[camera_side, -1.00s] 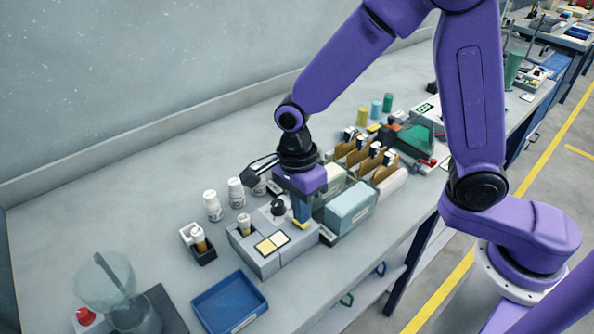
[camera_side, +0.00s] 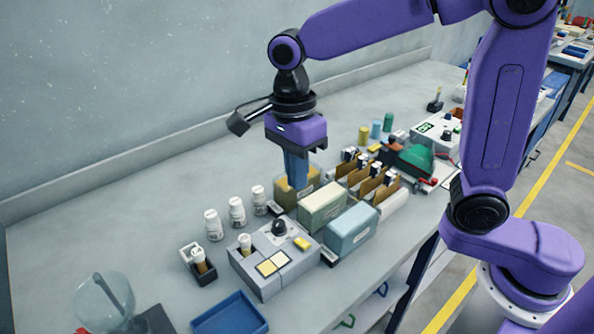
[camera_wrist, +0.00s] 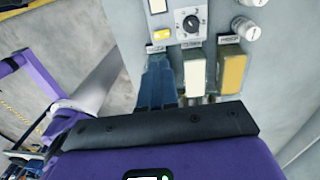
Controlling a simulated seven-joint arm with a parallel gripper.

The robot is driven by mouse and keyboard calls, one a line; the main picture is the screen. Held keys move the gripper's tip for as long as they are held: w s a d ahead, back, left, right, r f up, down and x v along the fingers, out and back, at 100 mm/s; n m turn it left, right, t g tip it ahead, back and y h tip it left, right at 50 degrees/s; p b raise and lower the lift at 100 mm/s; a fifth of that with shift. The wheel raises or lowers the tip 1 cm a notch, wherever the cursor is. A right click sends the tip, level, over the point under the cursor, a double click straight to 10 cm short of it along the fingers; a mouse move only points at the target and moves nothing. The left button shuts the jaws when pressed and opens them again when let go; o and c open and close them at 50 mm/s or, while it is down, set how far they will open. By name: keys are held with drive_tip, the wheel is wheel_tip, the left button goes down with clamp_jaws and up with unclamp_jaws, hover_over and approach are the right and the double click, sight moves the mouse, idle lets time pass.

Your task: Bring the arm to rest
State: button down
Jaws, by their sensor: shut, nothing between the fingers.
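My gripper (camera_side: 296,180) is purple with blue fingers. It hangs pointing down above the bench, in front of or over the yellowish box (camera_side: 290,200) in the side view. Its fingers are shut with nothing between them. In the wrist view the blue fingers (camera_wrist: 158,82) show together beside a cream box (camera_wrist: 195,75).
Below it stand a cream box (camera_side: 322,207), a blue-grey box (camera_side: 350,232) and a grey unit with a black knob (camera_side: 275,260). White bottles (camera_side: 237,212), a blue tray (camera_side: 230,316) and brown racks (camera_side: 374,184) are around. The bench's back left is clear.

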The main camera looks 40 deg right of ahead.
drive_tip(key=s+d+f+n, duration=0.2)
drive_tip(key=s+d+n, duration=0.6)
drive_tip(key=n, duration=0.7)
drive_tip(key=s+d+f+n+t, duration=0.1)
drive_tip(key=s+d+f+n, duration=0.1)
drive_tip(key=s+d+n, duration=0.6)
drive_tip(key=s+n, duration=0.3)
drive_tip(key=n, duration=0.4)
drive_tip(key=shift+s+d+f+n, duration=0.15)
drive_tip(key=shift+d+f+n, duration=0.1)
drive_tip(key=shift+n, duration=0.05)
idle(0.6)
